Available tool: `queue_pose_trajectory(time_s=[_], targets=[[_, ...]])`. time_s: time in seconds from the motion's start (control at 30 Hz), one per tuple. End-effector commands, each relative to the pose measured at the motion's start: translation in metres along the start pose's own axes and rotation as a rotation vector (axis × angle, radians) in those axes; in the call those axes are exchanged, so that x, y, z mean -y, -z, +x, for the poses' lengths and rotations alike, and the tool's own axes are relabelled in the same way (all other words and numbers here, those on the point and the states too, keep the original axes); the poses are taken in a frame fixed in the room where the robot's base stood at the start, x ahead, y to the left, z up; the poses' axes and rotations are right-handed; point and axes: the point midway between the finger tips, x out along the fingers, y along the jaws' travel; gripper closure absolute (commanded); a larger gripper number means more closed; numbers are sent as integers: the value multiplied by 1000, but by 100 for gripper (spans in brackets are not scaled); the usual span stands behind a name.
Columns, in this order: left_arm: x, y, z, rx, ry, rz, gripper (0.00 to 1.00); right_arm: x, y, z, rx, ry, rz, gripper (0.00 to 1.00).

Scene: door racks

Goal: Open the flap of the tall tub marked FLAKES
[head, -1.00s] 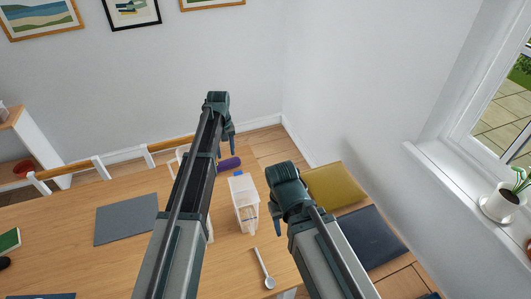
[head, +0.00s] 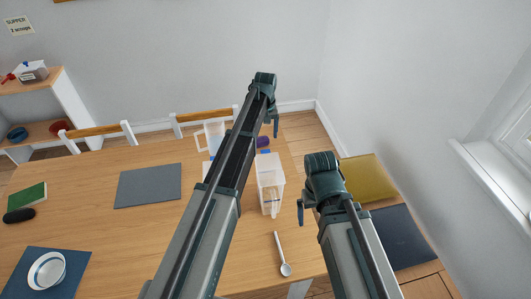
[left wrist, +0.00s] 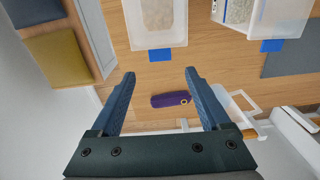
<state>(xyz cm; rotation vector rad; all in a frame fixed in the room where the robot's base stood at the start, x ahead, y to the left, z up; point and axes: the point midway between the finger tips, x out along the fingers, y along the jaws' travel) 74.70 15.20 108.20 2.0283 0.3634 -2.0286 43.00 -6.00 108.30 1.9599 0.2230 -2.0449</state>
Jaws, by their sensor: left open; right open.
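A clear tub (head: 270,184) with a white top stands on the table near its right end. It shows at the top middle of the left wrist view (left wrist: 162,22), with a blue tab (left wrist: 160,55) at its edge. A second clear container (left wrist: 284,12), with pale contents, stands beside it in that view. I cannot read FLAKES on either. My left gripper (left wrist: 160,76) is open and empty, past the tub's far side, fingers apart. It points downward in the head view (head: 275,127). My right gripper (head: 301,211) hangs right of the tub, apart from it, open and empty.
A clear jug (head: 213,138) stands behind my left arm. A purple item (left wrist: 170,100) lies beyond the tub.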

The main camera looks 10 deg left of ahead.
Motion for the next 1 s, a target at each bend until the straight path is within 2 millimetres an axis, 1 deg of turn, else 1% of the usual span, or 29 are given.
queue_pose_trajectory(time_s=[0.03, 0.4, 0.57, 0.87, 0.97, 1.0], targets=[[0, 0, 15, 0, 0, 0, 20, 1, 1, 15, 0, 0, -2, 0], [0, 0, 64, 0, 0, 0, 20, 6, 4, 64, 0, -2, -10, 0], [0, 0, 73, 0, 0, 0, 20, 7, 4, 73, 0, -2, -9, 0], [0, 0, 72, 0, 0, 0, 20, 7, 4, 72, 0, -2, -9, 0], [0, 0, 72, 0, 0, 0, 36, 6, 4, 72, 0, -2, -9, 0], [0, 0, 72, 0, 0, 0, 43, 6, 4, 72, 0, -2, -9, 0]])
